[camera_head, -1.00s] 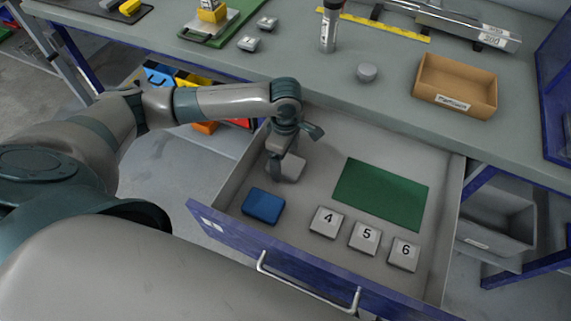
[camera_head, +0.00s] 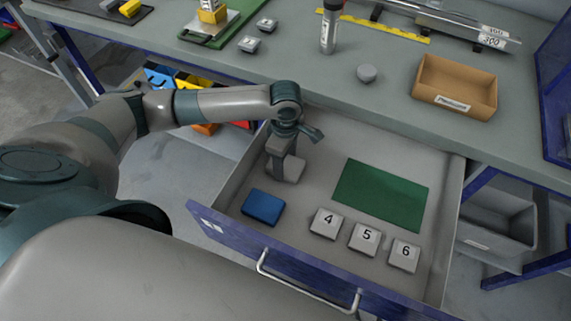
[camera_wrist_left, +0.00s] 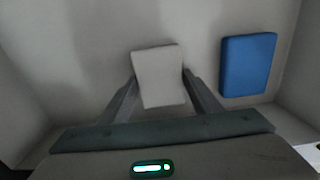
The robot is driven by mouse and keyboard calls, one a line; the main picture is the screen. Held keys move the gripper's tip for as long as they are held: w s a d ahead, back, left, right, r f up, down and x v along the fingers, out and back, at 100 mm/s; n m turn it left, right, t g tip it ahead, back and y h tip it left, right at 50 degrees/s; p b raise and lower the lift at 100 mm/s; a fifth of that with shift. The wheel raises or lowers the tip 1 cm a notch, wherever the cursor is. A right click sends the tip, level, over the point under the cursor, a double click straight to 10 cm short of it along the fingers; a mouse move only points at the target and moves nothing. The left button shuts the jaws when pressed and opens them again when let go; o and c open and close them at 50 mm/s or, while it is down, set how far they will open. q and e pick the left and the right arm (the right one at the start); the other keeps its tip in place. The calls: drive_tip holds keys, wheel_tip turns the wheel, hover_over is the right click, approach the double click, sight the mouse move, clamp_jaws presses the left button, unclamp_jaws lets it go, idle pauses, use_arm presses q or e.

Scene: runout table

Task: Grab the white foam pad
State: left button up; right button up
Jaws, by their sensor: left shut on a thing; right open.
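The white foam pad (camera_wrist_left: 158,75) is a pale block between the two fingers of my left gripper (camera_wrist_left: 159,92) in the left wrist view. My left gripper is shut on it. In the head view the left gripper (camera_head: 284,172) reaches down into the open drawer's far left part, and part of the pad (camera_head: 294,169) shows beside its fingers. Whether the pad touches the drawer floor I cannot tell. My right gripper is not in view.
A blue pad (camera_head: 263,206) lies just in front, and it also shows in the left wrist view (camera_wrist_left: 248,64). The drawer (camera_head: 310,263) also holds a green mat (camera_head: 381,194) and blocks marked 4 (camera_head: 326,221), 5 (camera_head: 364,238) and 6 (camera_head: 404,254). A cardboard box (camera_head: 455,86) stands on the table.

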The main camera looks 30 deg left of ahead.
sight(288, 165)
use_arm(q)
drive_tip(key=shift+r, duration=0.1)
drive_tip(key=shift+r, duration=0.5)
drive_tip(key=r, duration=0.1)
drive_tip(key=d+r, duration=0.1)
drive_tip(key=r, duration=0.1)
drive_tip(key=shift+r, duration=0.2)
drive_tip(key=d+r, duration=0.6)
drive_tip(key=d, duration=0.4)
drive_tip(key=shift+w+d+r, duration=0.15)
drive_tip(key=shift+d+r, duration=0.05)
drive_tip(key=shift+d, duration=0.15)
